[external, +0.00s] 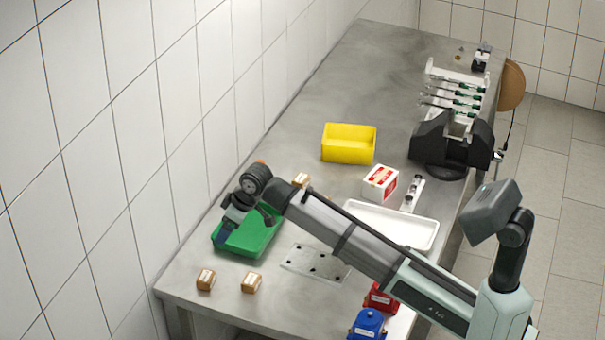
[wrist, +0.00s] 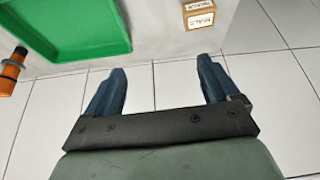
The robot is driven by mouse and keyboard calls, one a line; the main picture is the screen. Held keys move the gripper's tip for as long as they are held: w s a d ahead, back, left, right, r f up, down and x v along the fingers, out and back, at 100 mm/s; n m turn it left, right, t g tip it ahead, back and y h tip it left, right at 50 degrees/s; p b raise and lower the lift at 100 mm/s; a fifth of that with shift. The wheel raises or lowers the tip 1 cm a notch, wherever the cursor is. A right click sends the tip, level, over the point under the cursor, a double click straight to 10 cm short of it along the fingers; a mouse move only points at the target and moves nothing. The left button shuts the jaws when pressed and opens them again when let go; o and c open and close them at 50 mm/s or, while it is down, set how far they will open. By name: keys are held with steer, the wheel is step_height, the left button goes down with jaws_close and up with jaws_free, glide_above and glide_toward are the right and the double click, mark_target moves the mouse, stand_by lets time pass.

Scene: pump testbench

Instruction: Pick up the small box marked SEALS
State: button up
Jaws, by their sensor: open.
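Small brown boxes with white labels lie on the metal table. One box (external: 206,279) is near the front left corner, a second box (external: 251,283) is to its right, and a third box (external: 300,180) is partly hidden behind my arm. Their labels are too small to read, so I cannot tell which is marked SEALS. In the wrist view one brown box (wrist: 199,14) shows at the top edge, its lettering unclear. My gripper (external: 222,238) is over the left side of the green tray (external: 262,240). Its fingers (wrist: 160,85) are apart with nothing between them.
A yellow bin (external: 348,155), a red-and-white box (external: 380,183) and a white tray (external: 425,234) stand farther back and right. A drilled metal plate (external: 301,263) and red (external: 381,298) and blue (external: 368,325) parts lie nearer. The tiled wall is close on the left.

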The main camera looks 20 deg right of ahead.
steer(key=s+a, duration=0.5)
steer(key=s, duration=0.1)
glide_above(205, 278)
steer(key=s, duration=0.2)
steer(key=shift+n+g, duration=0.4)
steer(key=f, duration=0.8)
steer(key=shift+w+d+f, duration=0.15)
steer(key=shift+d+f, duration=0.05)
steer(key=shift+d, duration=0.2)
steer(key=shift+w+f, duration=0.2)
steer(key=shift+f, duration=0.5)
steer(key=shift+d+x, duration=0.15)
steer(key=shift+x, duration=0.8)
steer(key=shift+d+x, duration=0.1)
steer(key=shift+x, duration=0.9)
steer(key=shift+w, duration=0.1)
steer(key=shift+c, duration=0.2)
steer(key=c, duration=1)
steer(key=shift+r, duration=0.1)
steer(key=shift+c, duration=0.2)
